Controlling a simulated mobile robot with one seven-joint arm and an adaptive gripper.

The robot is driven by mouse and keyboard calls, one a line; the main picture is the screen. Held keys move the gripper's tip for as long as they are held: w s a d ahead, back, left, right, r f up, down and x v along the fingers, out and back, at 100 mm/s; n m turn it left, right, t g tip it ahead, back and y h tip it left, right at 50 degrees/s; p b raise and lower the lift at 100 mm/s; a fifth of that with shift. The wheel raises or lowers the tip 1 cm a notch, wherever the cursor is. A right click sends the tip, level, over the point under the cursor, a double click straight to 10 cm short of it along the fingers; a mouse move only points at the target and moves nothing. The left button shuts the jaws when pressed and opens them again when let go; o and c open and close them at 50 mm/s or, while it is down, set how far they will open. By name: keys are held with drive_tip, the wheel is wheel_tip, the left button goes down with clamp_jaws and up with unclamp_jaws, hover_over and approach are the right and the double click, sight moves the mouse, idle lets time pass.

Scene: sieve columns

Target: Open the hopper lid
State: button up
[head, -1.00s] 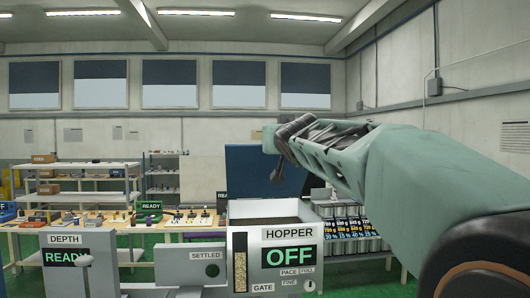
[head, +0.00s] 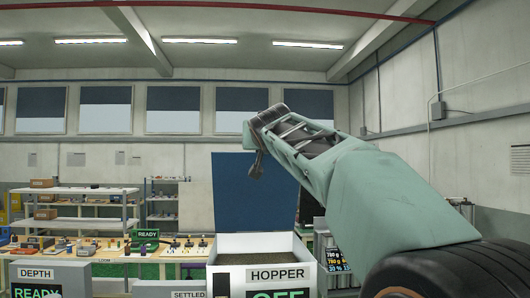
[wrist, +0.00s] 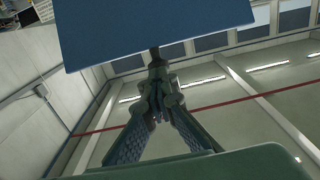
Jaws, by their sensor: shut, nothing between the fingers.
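The hopper lid (head: 240,195) is a blue panel standing raised at the back of the white hopper (head: 280,255), with the hopper's top open and dark contents inside. My gripper (head: 256,172) is shut and hangs down in front of the lid's upper right part in the head view. In the wrist view my gripper (wrist: 155,52) is shut with its fingertips at the edge of the blue lid (wrist: 155,25). I cannot tell whether they touch it. Part of the lid is hidden behind my gripper and arm.
A bench (head: 170,255) with small items and a READY sign stands behind on the left, with shelves (head: 90,205) beyond. A DEPTH unit (head: 45,275) is at the lower left. Labelled containers (head: 336,262) stand right of the hopper.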

drive_tip(key=shift+o, duration=1.1)
drive_tip(key=shift+w+d+f, duration=0.1)
drive_tip(key=shift+d+f, duration=0.05)
drive_tip(key=o, duration=0.5)
drive_tip(key=shift+s+a, duration=0.25)
drive_tip(key=shift+s, duration=0.1)
drive_tip(key=shift+o, duration=1.4)
drive_tip(key=shift+w+d, duration=0.1)
drive_tip(key=shift+w, duration=0.05)
drive_tip(key=shift+f, duration=0.15)
